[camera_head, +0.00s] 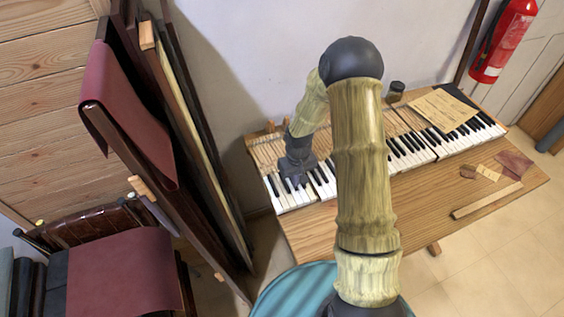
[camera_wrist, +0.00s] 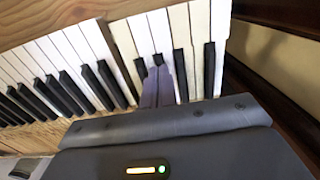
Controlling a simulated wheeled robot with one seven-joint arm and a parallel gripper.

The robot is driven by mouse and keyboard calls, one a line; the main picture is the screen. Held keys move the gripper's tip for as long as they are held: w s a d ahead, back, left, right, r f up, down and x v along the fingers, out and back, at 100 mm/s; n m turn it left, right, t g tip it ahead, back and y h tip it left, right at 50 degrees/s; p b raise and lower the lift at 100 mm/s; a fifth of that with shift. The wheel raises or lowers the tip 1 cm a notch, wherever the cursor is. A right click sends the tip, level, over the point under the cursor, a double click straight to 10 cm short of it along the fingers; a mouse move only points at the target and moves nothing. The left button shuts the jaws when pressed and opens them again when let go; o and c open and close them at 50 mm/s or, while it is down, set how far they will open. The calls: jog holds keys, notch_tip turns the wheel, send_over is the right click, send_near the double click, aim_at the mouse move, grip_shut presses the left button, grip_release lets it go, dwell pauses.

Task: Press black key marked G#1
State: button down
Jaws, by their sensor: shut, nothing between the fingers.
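The piano keyboard (camera_head: 415,148) lies on the wooden table, with white and black keys. It also shows in the wrist view, where white keys (camera_wrist: 77,40) and black keys (camera_wrist: 182,74) run across the picture. No key marking is readable, so I cannot tell which one is G#1. My gripper (camera_head: 299,176) is low over the left part of the keyboard. In the wrist view my gripper (camera_wrist: 157,72) is shut and empty, its fingertips over or against the black keys near the keyboard's end. The fingers partly hide these keys, and I cannot tell whether one is pressed.
A paper sheet (camera_head: 441,109) and a small jar (camera_head: 397,91) are at the back of the piano. Small cloth pieces and a wooden strip (camera_head: 487,200) lie on the table (camera_head: 424,212) in front. Tall leaning panels (camera_head: 190,130) stand left. A fire extinguisher (camera_head: 503,40) hangs at right.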

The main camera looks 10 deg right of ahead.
jog(key=shift+r+p, duration=0.45)
jog(key=shift+r, duration=0.4)
notch_tip(320, 180, up, 6)
jog(key=p, duration=0.4)
jog(key=shift+p, duration=0.3)
jog(key=shift+r, duration=0.1)
jog(key=s+r+m+t, duration=0.2)
jog(key=s+r, duration=1.5)
jog(key=r, duration=0.2)
jog(key=shift+t, duration=0.3)
